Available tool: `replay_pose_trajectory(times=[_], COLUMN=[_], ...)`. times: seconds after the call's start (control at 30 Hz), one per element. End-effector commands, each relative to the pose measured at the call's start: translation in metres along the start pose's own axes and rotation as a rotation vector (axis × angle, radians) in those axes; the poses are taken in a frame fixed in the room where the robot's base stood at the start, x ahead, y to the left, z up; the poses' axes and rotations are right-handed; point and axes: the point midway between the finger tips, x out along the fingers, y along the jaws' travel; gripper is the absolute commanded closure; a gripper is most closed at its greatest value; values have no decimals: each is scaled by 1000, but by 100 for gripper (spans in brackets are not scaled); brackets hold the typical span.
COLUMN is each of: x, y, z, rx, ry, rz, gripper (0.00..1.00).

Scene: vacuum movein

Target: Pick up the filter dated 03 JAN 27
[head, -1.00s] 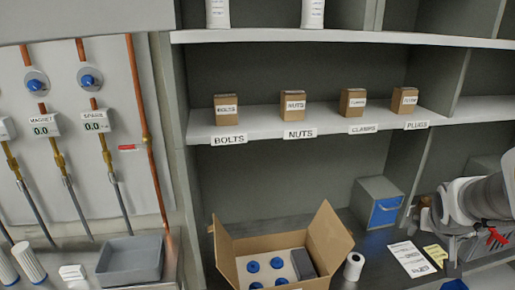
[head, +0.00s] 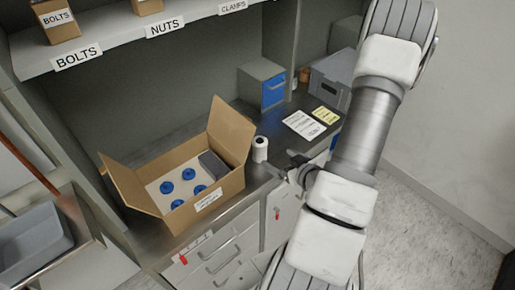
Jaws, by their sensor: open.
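An open cardboard box (head: 148,185) stands on the metal counter. It holds several round blue-topped items (head: 167,187) in a white insert and a dark grey block (head: 214,166). They may be filters, but I cannot read any date on them. A white label (head: 208,200) on the box front is too small to read. A small white cylinder (head: 260,149) with a dark top stands right of the box. My gripper (head: 284,166) is open and appears empty, right of the box and near the white cylinder in the picture.
A grey cabinet with a blue front (head: 274,91), paper sheets (head: 304,125), a yellow note (head: 325,115) and a grey bin (head: 332,80) occupy the counter's right part. A grey tray (head: 30,245) is at lower left. A shelf (head: 110,40) with labelled small boxes runs above.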

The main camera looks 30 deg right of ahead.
Motion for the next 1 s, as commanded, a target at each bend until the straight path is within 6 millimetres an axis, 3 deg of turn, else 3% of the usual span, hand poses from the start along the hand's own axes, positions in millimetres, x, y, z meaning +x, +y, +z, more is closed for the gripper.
replay_pose_trajectory(times=[0.2,1.0], x=[28,48], y=[-1,0], z=[3,2], rx=[-3,-1], ry=[11,11], rz=[-4,-5], gripper=[0,0])
